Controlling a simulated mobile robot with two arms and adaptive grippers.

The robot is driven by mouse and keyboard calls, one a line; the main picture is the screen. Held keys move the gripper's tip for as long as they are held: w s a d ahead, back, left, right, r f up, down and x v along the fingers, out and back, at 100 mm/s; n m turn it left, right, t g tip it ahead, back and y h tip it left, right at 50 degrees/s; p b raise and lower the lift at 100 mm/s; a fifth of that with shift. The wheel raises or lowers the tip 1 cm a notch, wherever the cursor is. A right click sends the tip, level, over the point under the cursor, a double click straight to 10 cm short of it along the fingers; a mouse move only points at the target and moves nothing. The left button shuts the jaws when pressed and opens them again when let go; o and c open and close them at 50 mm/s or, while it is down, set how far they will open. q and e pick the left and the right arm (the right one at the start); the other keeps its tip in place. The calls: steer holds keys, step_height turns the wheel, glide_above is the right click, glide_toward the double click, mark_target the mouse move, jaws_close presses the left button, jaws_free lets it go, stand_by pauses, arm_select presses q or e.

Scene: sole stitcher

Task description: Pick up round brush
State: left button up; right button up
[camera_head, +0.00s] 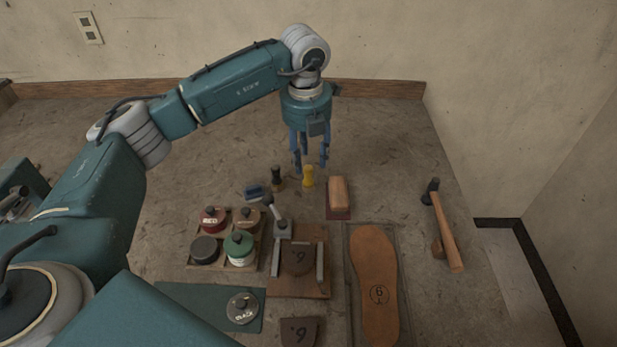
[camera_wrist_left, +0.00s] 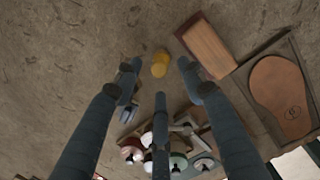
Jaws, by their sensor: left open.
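A small yellow upright piece (camera_head: 308,179) with a rounded top stands on the floor. It also shows in the left wrist view (camera_wrist_left: 160,64). A small dark upright piece with a brown foot (camera_head: 276,178) stands just left of it. I cannot tell for sure which of these is the round brush. My left gripper (camera_head: 310,164) points down above the yellow piece, its three blue fingers spread and empty. In the left wrist view the yellow piece shows between the fingertips (camera_wrist_left: 158,78), slightly beyond them. The dark piece is not clear there. My right gripper is not in view.
A wooden block brush (camera_head: 338,192) lies close right. A small blue item (camera_head: 254,192) lies left. Nearer are a wooden tray of several jars (camera_head: 252,264), a clamp board (camera_head: 312,290) and a sole (camera_head: 376,275). A hammer (camera_head: 446,229) lies far right. Floor behind is clear.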

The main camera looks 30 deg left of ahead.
mark_target(308, 168)
arm_select(q)
step_height(308, 168, down, 4)
steer(key=shift+w+a+f+p, duration=0.1)
steer(key=shift+a+f+p, duration=0.1)
steer(key=shift+p, duration=0.7)
steer(key=shift+w+f, duration=0.15)
steer(key=shift+f, duration=0.25)
jaws_close()
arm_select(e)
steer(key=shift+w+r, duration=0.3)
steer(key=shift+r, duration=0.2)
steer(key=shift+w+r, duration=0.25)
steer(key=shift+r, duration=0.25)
